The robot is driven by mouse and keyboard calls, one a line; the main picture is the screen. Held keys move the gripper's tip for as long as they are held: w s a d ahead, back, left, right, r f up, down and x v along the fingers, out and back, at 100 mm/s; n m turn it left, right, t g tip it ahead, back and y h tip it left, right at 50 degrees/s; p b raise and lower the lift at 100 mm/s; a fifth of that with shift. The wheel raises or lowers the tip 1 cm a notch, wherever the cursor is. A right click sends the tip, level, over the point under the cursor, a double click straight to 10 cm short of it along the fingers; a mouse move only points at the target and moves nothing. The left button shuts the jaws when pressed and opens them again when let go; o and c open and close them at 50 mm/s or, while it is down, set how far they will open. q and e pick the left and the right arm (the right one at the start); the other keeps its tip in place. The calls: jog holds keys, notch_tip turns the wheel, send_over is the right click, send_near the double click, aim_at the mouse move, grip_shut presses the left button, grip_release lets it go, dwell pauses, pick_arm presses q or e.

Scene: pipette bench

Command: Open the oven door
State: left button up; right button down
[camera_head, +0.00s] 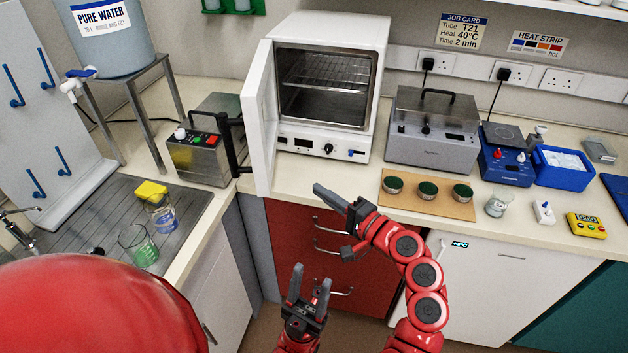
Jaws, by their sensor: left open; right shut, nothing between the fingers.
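The white oven (345,33) stands on the bench against the back wall. Its door (261,125) stands wide open, swung out to the left side and toward me, so the chamber with its wire rack (327,70) is exposed. A black bar handle (232,145) shows on the door's outer left side. My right gripper (320,191) is shut and empty, in front of the oven near the bench's front edge, apart from the door. My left gripper (311,276) is open and empty, lower down in front of the red drawers.
A grey metal box (197,160) with buttons sits close left of the door. A grey lidded machine (430,145) stands right of the oven. A wooden board (398,205) with several dark-capped jars lies in front of it. Red drawers (290,225) are below the bench.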

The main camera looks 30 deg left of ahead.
jog(key=p+x, duration=0.1)
jog(key=x, duration=0.2)
jog(key=s+p+x, duration=0.1)
jog(key=x, duration=0.3)
jog(key=s+p+x, duration=0.1)
jog(key=x, duration=0.2)
jog(key=shift+a+r+p, duration=0.15)
jog(key=shift+a+p, duration=0.15)
jog(key=shift+a, duration=0.4)
jog(key=shift+s+a, duration=0.25)
jog(key=shift+a, duration=0.25)
